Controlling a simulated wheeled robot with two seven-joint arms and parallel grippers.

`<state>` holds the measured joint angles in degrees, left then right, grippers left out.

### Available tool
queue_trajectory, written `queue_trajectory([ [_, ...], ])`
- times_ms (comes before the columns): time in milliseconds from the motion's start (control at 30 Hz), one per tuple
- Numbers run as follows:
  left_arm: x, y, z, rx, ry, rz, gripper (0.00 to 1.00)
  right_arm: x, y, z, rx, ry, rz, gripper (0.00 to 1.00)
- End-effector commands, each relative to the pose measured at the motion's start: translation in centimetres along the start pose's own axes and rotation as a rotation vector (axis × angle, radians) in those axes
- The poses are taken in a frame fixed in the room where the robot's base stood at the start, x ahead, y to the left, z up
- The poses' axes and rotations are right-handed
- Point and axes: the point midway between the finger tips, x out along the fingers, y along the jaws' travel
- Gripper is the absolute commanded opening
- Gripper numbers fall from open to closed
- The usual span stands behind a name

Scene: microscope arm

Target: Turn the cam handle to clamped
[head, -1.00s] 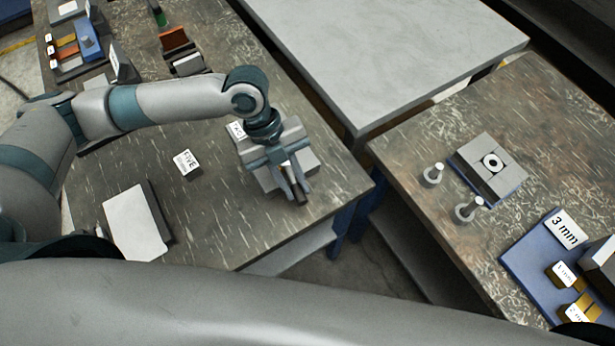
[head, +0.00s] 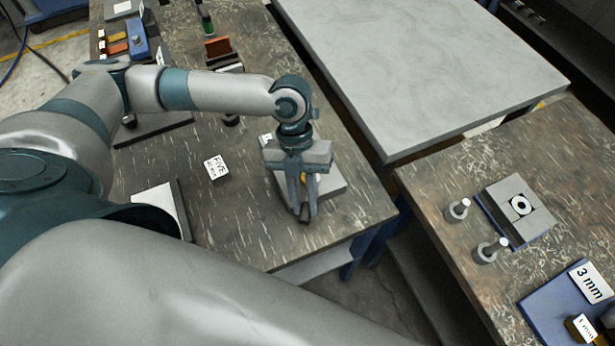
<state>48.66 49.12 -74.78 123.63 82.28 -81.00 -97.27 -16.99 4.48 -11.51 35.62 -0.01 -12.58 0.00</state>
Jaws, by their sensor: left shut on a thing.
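My left gripper (head: 304,208) points down at the front right part of the left workbench. Its fingers are shut on a small dark handle (head: 304,214), which I take to be the cam handle; its end shows between the fingertips. A grey block-like fixture (head: 332,183) sits on the bench under and behind the gripper, largely hidden by it. A small yellow patch shows between the fingers. I cannot read the clamp position from this view. My right gripper is not in view.
A card marked FIVE (head: 217,167) stands left of the fixture. A grey block with a ring (head: 520,205) and two pegs stand on the right bench, near a blue tray (head: 543,318). A pale table (head: 420,70) stands behind. A floor gap separates the benches.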

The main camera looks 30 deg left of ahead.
Motion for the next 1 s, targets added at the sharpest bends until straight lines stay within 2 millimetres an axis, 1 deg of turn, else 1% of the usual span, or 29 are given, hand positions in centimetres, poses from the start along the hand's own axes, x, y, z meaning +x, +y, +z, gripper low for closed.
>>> queue_trajectory([
  [100,-0.2,-0.1,0.1,0.0,-0.005,-0.002,0.0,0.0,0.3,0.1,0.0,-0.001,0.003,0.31],
  [133,-0.2,-0.1,0.1,-0.001,-0.005,-0.002,0.24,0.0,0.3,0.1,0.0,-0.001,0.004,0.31],
  [200,-0.1,-0.1,0.1,-0.001,-0.004,-0.002,0.38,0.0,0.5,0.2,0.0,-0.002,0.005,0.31],
  [500,-0.1,0.0,0.1,-0.002,-0.002,-0.001,0.38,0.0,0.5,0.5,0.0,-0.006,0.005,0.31],
  [667,-0.6,-0.1,0.2,-0.002,-0.004,-0.002,0.38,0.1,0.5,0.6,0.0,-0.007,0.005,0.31],
  [767,-1.3,-0.1,0.2,-0.002,-0.004,-0.003,0.38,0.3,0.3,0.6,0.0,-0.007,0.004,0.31],
  [867,-2.5,0.0,0.2,-0.002,-0.006,-0.002,0.38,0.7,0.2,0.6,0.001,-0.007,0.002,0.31],
  [1000,-4.8,0.0,0.3,-0.002,-0.007,-0.002,0.38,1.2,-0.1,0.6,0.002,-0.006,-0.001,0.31],
])
